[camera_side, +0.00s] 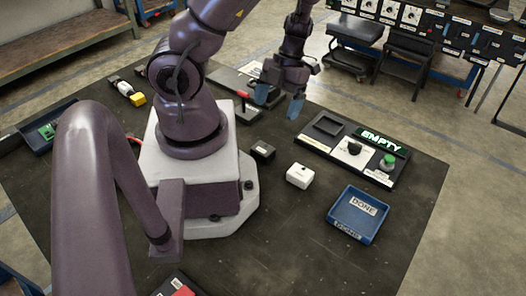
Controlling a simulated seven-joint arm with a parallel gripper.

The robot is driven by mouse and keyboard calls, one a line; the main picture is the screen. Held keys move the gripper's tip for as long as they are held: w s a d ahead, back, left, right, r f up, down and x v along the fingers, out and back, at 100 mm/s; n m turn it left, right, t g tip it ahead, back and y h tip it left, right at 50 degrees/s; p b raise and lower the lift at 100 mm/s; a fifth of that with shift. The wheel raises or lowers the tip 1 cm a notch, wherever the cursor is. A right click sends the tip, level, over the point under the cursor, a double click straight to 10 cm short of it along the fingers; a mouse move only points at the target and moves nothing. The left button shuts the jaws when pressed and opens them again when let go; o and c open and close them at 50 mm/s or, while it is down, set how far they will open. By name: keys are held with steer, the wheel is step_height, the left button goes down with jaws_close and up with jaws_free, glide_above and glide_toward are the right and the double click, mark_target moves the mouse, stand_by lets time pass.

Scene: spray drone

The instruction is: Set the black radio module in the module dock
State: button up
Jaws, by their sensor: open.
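A small black box (262,152), which looks like the radio module, sits on the dark table just right of my base. A panel (305,141) to its right has an empty-looking square recess (327,124), which seems to be the module dock. The panel also bears a dark knob (354,147), a green button (388,161) and a lit display (382,141) reading EMPTY. My gripper (279,101) has its two blue fingertips spread apart with nothing between them. It hangs above the table behind the black box, left of the panel.
A white box (299,175) stands between the black box and a blue tray (345,231) marked DONE. A red-topped lever (243,105) stands behind the black box. A yellow-and-white item (130,92) lies at the left. The table's front right is clear.

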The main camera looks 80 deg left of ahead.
mark_target(264, 148)
steer(key=x, duration=1.1)
steer(key=shift+s+f, duration=0.1)
steer(key=shift+s, duration=0.05)
steer(key=c, duration=1.1)
